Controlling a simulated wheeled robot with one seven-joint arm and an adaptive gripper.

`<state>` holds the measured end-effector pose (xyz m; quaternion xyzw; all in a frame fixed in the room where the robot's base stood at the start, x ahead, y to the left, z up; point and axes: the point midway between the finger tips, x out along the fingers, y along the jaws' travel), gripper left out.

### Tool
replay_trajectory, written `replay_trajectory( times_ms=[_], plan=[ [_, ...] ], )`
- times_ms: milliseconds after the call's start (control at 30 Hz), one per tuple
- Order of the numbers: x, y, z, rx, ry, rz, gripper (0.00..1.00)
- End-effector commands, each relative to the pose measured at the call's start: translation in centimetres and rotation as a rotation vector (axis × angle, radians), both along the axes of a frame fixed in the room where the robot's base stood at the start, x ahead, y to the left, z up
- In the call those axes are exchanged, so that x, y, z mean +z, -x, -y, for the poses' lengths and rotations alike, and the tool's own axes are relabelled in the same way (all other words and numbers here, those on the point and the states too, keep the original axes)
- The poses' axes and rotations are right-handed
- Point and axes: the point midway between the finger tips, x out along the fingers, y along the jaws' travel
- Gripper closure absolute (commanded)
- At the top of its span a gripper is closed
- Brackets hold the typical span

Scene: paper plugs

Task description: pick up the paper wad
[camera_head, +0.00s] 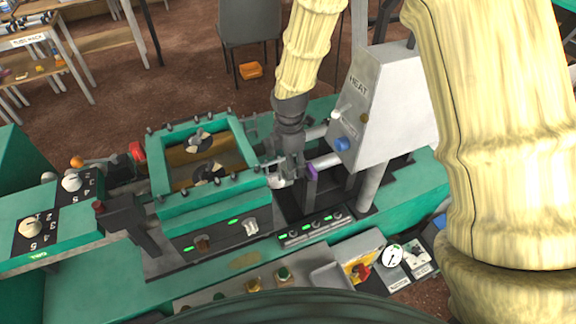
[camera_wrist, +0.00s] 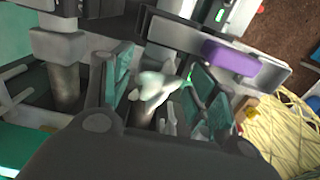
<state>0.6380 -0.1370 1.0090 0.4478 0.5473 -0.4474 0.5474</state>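My gripper (camera_head: 288,174) reaches down to the machine, between the green-framed basin and the grey heat box. In the wrist view its two teal-padded fingers stand apart, on the left and right of a pale, crumpled lump (camera_wrist: 155,84) that looks like the paper wad. The gripper looks open, with the lump between the fingers; I cannot tell whether either pad touches it. In the head view a small white patch (camera_head: 277,182) shows beside the fingertips and may be the same wad, partly hidden by the gripper.
The green-framed basin (camera_head: 168,216) stands left of my gripper. The grey heat box (camera_head: 385,110) and a purple block (camera_head: 312,172) are close on the right; the purple block also shows in the wrist view (camera_wrist: 229,57). A row of switches (camera_head: 315,227) lies in front.

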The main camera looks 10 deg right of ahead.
Motion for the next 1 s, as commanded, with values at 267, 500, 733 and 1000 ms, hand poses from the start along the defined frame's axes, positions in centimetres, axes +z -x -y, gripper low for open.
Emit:
replay_trajectory(
  times_ms=[267,500,733,1000],
  plan=[
    [0.0,0.0,0.0,0.000,0.000,0.000,0.79],
    [0.0,0.0,0.0,0.000,0.000,0.000,0.79],
    [1.1,0.0,0.0,-0.002,-0.001,0.001,0.79],
    [4.6,-0.1,0.0,0.000,-0.002,0.004,0.79]
  ],
)
